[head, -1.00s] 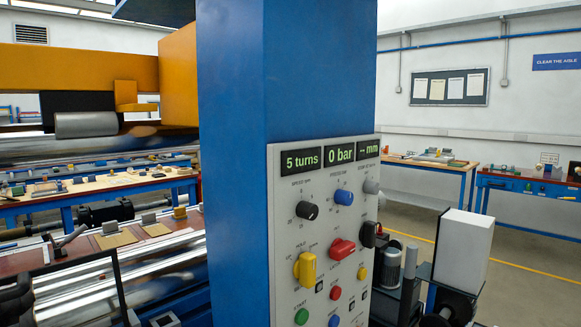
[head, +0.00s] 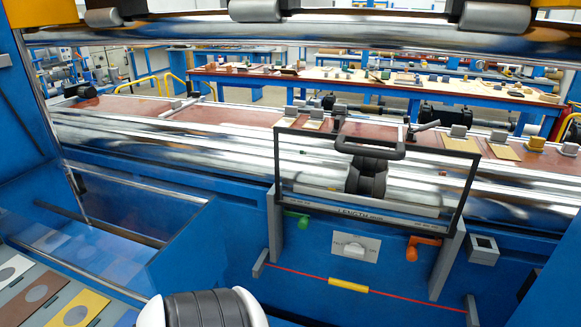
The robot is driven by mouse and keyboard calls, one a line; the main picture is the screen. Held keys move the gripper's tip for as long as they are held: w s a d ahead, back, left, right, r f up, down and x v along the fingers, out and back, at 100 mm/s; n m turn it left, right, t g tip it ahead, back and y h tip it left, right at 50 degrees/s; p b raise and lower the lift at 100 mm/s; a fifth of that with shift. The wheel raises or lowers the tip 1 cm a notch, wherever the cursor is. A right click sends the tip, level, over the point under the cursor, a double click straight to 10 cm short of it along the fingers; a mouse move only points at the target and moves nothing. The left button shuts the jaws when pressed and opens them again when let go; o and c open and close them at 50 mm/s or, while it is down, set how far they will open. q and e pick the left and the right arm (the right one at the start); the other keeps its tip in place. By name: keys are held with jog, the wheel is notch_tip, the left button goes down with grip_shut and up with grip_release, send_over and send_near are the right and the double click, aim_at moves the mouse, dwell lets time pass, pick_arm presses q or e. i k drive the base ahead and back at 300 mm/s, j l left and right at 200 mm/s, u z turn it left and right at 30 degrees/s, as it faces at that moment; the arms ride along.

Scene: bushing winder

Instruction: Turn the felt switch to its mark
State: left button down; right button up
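I cannot pick out the felt switch in the head view, and the panel of knobs is out of frame. A green handle (head: 297,218) and an orange handle (head: 412,250) sit on the blue machine front, with a white label plate (head: 356,247) between them. Its print is too small to read. A rounded black and white part (head: 203,309) at the bottom edge may be mine.
A clear guard with a dark frame and handle (head: 368,149) stands before the shiny rollers (head: 180,140). A red cord with a yellow sleeve (head: 348,286) runs low across the front. Coloured plates (head: 80,309) lie at lower left; a small grey box (head: 483,250) is at right.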

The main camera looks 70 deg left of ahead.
aim_at(353, 249)
jog(key=j+u, duration=0.15)
jog(key=u, duration=1.45)
